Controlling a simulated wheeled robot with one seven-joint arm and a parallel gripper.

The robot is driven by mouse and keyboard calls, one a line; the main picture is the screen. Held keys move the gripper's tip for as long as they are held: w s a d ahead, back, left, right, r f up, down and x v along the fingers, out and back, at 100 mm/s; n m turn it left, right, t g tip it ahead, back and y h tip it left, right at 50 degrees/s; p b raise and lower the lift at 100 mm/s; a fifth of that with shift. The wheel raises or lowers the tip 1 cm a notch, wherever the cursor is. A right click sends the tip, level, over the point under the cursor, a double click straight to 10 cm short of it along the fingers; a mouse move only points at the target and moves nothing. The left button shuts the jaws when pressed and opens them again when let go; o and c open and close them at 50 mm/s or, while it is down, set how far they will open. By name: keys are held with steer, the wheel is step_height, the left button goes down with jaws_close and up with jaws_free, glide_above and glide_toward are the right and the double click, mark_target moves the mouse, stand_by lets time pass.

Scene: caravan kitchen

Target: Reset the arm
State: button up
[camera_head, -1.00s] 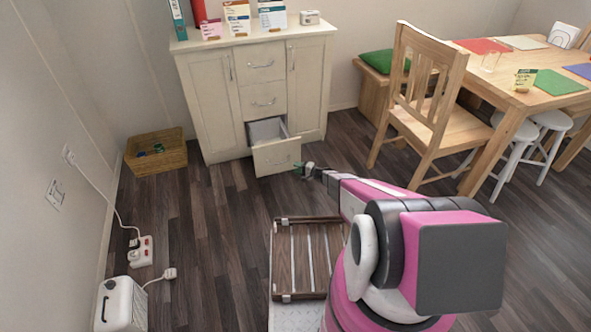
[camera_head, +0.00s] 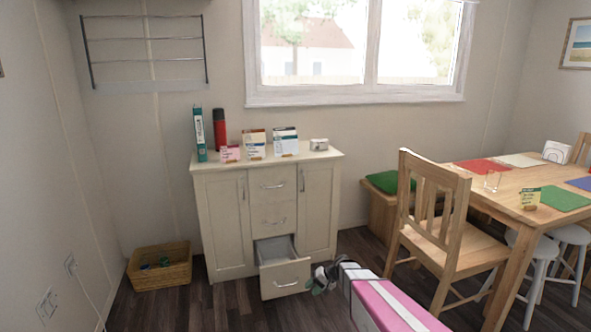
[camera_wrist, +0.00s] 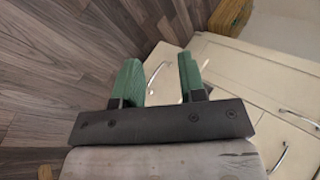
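My gripper (camera_wrist: 160,82) shows two green fingers standing apart in the wrist view, with nothing held between them. In the head view my gripper (camera_head: 319,281) is small, in front of and to the right of the open bottom drawer (camera_head: 284,277) of the cream cabinet (camera_head: 226,226). I cannot tell from this view if it touches the drawer front. My pink arm reaches in from the bottom right.
A wicker basket (camera_head: 160,268) stands on the floor left of the cabinet. A wooden chair (camera_head: 445,244) and the dining table (camera_head: 520,211) are at the right. Dark floor shows in front.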

steer(key=s+d+r+h, duration=0.4)
steer(key=s+d+r, duration=0.1)
steer(key=s+r, duration=0.3)
steer(key=s+d+r+n+h, duration=0.1)
steer(key=s+d+r+h, duration=0.4)
steer(key=s+r, duration=0.3)
steer(key=shift+s+d+r, duration=0.25)
steer(key=shift+s+d, duration=0.55)
